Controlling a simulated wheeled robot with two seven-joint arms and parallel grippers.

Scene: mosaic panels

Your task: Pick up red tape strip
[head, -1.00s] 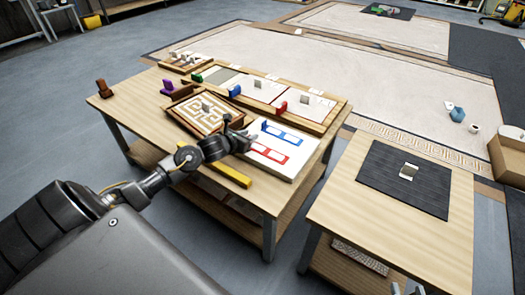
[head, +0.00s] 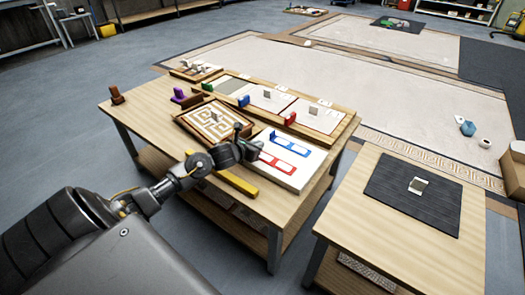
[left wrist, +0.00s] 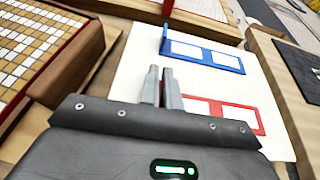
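The red tape strip (head: 285,163) is a flat red frame with white windows on a white panel (head: 302,180). It also shows in the left wrist view (left wrist: 240,118), right of my fingers, which hide its left end. A blue strip (head: 292,144) of the same shape lies beside it, with an upright tab at its left end in the left wrist view (left wrist: 208,56). My left gripper (left wrist: 161,88) is at the left end of the red strip, its two fingers close together. My right gripper is out of view.
A maze board (head: 214,121) lies just left of the gripper. A yellow bar (head: 236,185) lies along the table's front edge. Panels with red, blue and green blocks stand behind. A second table (head: 395,255) with a dark mat (head: 425,205) is at the right.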

